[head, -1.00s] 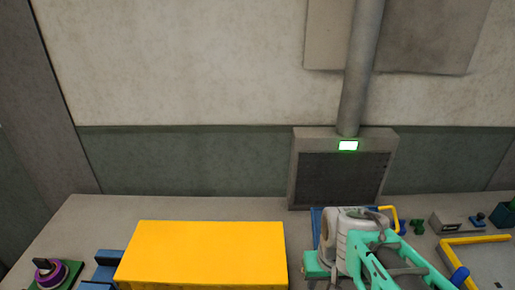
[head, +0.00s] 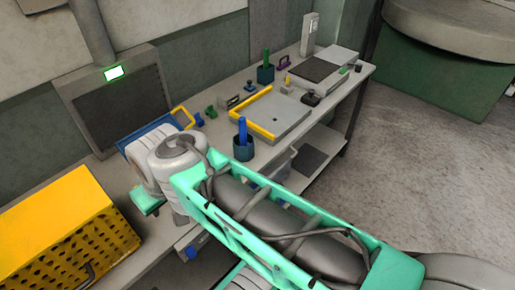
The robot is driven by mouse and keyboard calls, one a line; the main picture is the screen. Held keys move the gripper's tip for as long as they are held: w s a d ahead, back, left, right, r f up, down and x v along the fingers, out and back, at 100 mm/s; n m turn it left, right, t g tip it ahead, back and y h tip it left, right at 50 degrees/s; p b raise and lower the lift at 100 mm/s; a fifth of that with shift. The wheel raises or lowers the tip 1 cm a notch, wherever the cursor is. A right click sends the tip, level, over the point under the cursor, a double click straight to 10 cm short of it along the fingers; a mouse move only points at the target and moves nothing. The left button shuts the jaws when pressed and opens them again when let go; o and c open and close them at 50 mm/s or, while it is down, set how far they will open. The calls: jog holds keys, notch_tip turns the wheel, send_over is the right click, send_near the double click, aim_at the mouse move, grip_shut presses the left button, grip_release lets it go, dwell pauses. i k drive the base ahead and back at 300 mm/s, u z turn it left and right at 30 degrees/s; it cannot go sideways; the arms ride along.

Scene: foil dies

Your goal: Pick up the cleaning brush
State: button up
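I cannot make out the cleaning brush for certain. A blue upright handle (head: 242,131) stands in a dark cup (head: 243,149) on the bench, just beyond my teal arm. A green upright handle (head: 266,57) stands in another dark cup (head: 265,74) farther along. Either could belong to a brush, but their lower ends are hidden in the cups. My arm crosses the picture from the lower right to the bench's left part.
A yellow perforated box (head: 60,240) stands at the lower left. A blue tray (head: 150,133) lies partly behind my arm. A grey tray with a yellow edge (head: 290,118) lies mid-bench among several small items. A dark flat pad (head: 314,69) lies toward the far end. Open floor (head: 440,160) is at the right.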

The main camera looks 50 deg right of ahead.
aim_at(242, 120)
jog(key=k, duration=0.7)
jog(key=z, duration=0.9)
jog(key=i, duration=0.7)
jog(key=u, duration=4.2)
jog(key=k, duration=1.4)
jog(key=u, duration=0.05)
